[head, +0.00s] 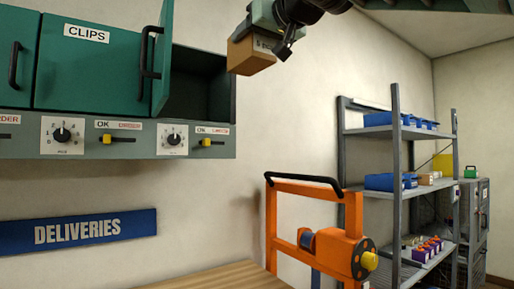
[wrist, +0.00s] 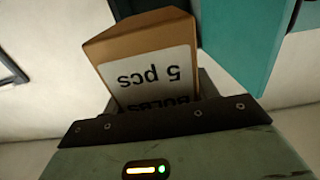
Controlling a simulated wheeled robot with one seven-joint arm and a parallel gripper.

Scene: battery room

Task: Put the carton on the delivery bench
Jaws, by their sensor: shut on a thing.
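My gripper (head: 268,36) is high in the head view, in front of the wall and right of the open cupboard door. It is shut on a brown carton (head: 247,58) and holds it in the air. In the wrist view the carton (wrist: 150,42) shows a white label reading "5 pcs" and "BULBS", upside down; its lower part is hidden behind the gripper. The wooden top of the delivery bench (head: 205,277) shows at the bottom of the head view, below the blue "DELIVERIES" sign (head: 90,229). The visible part of the top is bare.
Teal wall cupboards (head: 90,70) with knobs and yellow switches hang at the left; one door (head: 162,60) stands open. An orange frame with a reel (head: 338,245) stands at the bench's right end. Grey shelves (head: 400,190) with blue bins stand farther right.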

